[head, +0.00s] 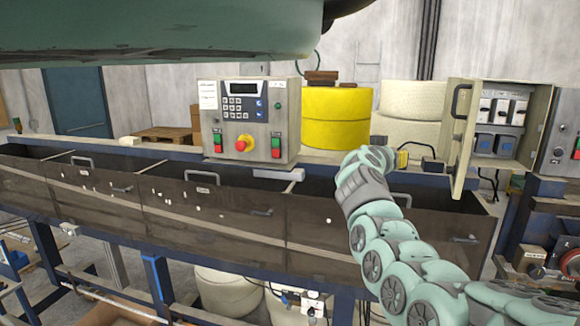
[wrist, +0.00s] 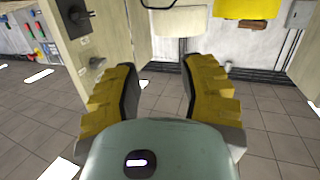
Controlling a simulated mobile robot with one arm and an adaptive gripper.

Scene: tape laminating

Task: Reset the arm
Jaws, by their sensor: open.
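My arm (head: 380,235) shows in the head view, rising from the lower right in green and grey links. My gripper (head: 402,158) is at its far end, in front of the open electrical cabinet's door, with only a bit of yellow finger showing. In the wrist view my gripper (wrist: 160,85) has its two yellow ridged fingers spread apart. Nothing is between them, and tiled floor and a wall show beyond.
The open cabinet (head: 500,125) with switches is just right of my gripper, its door (head: 460,140) swung out. A control box (head: 250,120) stands on the machine's long dark trough (head: 230,215). A yellow drum (head: 337,117) is behind.

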